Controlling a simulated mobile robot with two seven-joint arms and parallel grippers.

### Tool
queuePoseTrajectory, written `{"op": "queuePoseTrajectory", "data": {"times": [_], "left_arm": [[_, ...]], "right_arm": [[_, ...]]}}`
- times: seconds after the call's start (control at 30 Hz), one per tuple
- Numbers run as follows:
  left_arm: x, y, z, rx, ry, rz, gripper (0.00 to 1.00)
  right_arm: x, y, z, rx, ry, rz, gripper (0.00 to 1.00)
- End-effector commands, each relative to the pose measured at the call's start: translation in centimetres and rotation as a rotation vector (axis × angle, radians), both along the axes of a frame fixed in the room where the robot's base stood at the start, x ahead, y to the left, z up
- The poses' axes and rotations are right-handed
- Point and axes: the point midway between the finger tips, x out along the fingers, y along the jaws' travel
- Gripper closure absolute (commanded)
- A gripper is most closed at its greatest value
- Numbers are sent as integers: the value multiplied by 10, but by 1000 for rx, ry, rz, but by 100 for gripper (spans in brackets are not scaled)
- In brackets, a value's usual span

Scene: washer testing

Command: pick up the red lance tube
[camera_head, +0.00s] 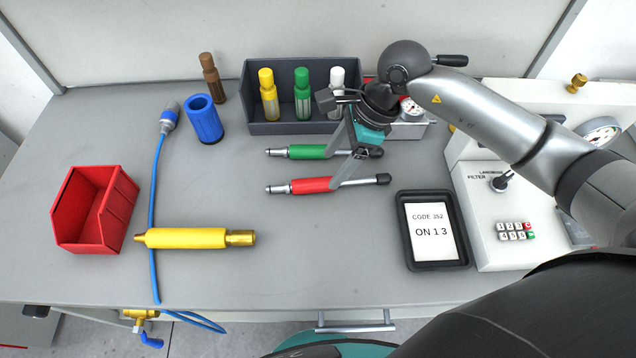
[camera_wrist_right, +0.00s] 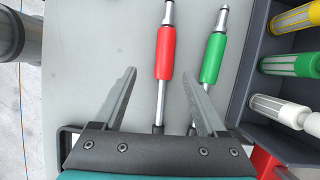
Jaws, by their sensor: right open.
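The red lance tube (camera_head: 312,185) lies on the grey bench, with a red sleeve and a thin metal rod ending in a black tip. It also shows in the right wrist view (camera_wrist_right: 165,55), between the lines of the two fingers. A green lance tube (camera_head: 308,151) lies parallel behind it, and in the right wrist view (camera_wrist_right: 213,58) it is to the right of the red one. My right gripper (camera_head: 341,168) is open above the rods of the two lances, and its fingers (camera_wrist_right: 158,82) hold nothing. My left gripper is not in view.
A dark bin (camera_head: 288,128) with yellow, green and white cartridges stands behind the lances. A tablet (camera_head: 404,230) and a white control panel (camera_head: 487,255) are at right. A yellow tool (camera_head: 190,238), red bin (camera_head: 123,219) and blue cup (camera_head: 206,128) are at left. The front middle is clear.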

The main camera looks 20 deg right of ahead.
Motion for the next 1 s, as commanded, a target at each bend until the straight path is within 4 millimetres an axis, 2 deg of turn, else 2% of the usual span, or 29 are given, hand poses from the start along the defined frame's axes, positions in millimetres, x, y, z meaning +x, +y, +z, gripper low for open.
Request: {"op": "queuePoseTrajectory", "data": {"times": [0.1,0.33,0.6,0.9,1.0], "left_arm": [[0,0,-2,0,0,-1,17],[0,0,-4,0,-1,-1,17],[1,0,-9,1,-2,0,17],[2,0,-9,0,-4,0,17],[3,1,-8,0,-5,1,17]], "right_arm": [[1,6,-15,1,2,-1,26],[5,12,-29,3,1,-1,26],[12,24,-64,2,2,-1,26],[13,26,-68,1,-1,-1,26],[13,25,-68,1,-1,-1,36]]}}
